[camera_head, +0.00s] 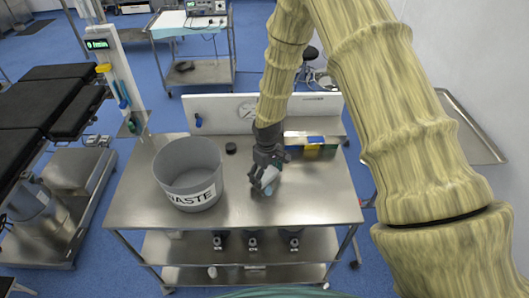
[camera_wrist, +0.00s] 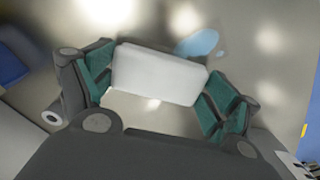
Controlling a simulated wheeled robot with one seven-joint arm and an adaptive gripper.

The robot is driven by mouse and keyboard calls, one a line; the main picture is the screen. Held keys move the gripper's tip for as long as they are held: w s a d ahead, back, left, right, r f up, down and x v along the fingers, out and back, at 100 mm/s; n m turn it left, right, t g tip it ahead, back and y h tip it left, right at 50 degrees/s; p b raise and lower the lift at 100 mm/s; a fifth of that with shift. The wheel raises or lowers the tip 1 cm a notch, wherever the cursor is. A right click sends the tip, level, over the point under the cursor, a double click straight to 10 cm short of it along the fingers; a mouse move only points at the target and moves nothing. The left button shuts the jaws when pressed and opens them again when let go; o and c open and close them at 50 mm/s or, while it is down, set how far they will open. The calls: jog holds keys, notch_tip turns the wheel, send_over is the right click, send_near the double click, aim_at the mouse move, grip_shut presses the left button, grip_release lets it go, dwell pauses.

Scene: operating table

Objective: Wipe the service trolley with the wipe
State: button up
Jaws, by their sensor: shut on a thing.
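The service trolley (camera_head: 300,205) is a steel table with a bare metal top and lower shelves. My gripper (camera_head: 266,177) is low over the middle of the top. In the wrist view its green-padded fingers (camera_wrist: 158,84) are shut on the wipe (camera_wrist: 150,70), a white block held between them. I cannot tell whether the wipe touches the top.
A grey waste bin (camera_head: 188,165) stands left of my gripper. A small dark round object (camera_head: 231,148) and a blue, yellow and green box row (camera_head: 313,146) sit toward the back. A white back panel (camera_head: 222,112) stands behind. The front right of the top is clear.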

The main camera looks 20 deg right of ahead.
aim_at(266, 172)
jog(key=shift+w+d+r, duration=0.15)
jog(key=shift+w+d, duration=0.05)
jog(key=shift+w, duration=0.15)
jog(key=shift+w+r+p, duration=0.2)
jog(key=shift+p, duration=0.1)
jog(key=shift+w+r, duration=0.1)
jog(key=shift+r, duration=0.7)
jog(key=r+p, duration=0.2)
jog(key=shift+s+r, duration=0.3)
jog(key=shift+w+r+p, duration=0.2)
jog(key=shift+r+p, duration=0.2)
jog(key=shift+r, duration=0.15)
jog(key=shift+s+r+p, duration=0.15)
jog(key=shift+r+p, duration=0.45)
jog(key=shift+r, duration=0.55)
jog(key=shift+f, duration=0.1)
